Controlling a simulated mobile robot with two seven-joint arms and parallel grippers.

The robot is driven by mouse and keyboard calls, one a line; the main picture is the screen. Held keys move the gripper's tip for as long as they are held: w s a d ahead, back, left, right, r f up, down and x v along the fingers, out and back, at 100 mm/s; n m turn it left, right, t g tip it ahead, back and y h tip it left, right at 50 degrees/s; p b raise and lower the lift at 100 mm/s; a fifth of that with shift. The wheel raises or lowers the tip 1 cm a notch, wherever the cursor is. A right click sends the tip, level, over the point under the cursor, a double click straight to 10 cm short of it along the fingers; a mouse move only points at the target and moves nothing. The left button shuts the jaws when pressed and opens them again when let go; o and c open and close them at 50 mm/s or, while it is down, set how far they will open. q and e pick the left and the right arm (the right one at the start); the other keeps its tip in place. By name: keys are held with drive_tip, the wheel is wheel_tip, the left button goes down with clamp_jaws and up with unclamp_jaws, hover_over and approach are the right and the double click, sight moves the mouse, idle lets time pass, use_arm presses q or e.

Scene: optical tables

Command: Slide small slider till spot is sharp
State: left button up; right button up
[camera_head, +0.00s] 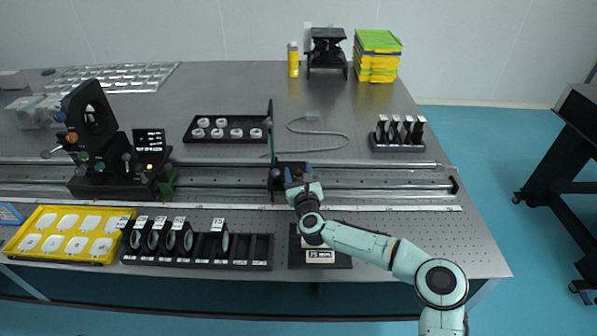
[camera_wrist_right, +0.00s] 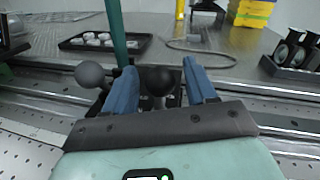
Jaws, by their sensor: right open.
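The small slider (camera_head: 277,180) is a dark carriage on the long metal rail, with a thin dark upright plate (camera_head: 270,125) standing on it. My right gripper (camera_head: 300,177) is at the slider's right side. A grey ball knob (camera_wrist_right: 90,74) sits outside the left finger. A small dark screen (camera_head: 150,140) with white marks stands by the instrument at left; I cannot make out a spot. My left gripper is not in view.
The rail (camera_head: 380,180) is clear to the right of the slider. A black optical instrument (camera_head: 92,125) stands at its left end. A black tray of white discs (camera_head: 190,136) lies behind; a lens rack (camera_head: 250,255) and yellow tray (camera_head: 28,222) lie in front.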

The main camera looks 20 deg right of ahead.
sight(275, 172)
drive_tip(key=shift+w, duration=0.15)
clamp_jaws()
drive_tip(key=a+b, duration=0.1)
drive_tip(key=a, duration=0.1)
drive_tip(key=w+a+b, duration=0.1)
drive_tip(key=a, duration=0.1)
drive_tip(key=a+b, duration=0.1)
drive_tip(key=a, duration=0.1)
drive_tip(key=shift+w+f, duration=0.15)
drive_tip(key=shift+w, duration=0.2)
drive_tip(key=shift+w+a, duration=0.2)
drive_tip(key=shift+a, duration=0.25)
drive_tip(key=shift+d, duration=0.1)
drive_tip(key=shift+s, duration=0.1)
unclamp_jaws()
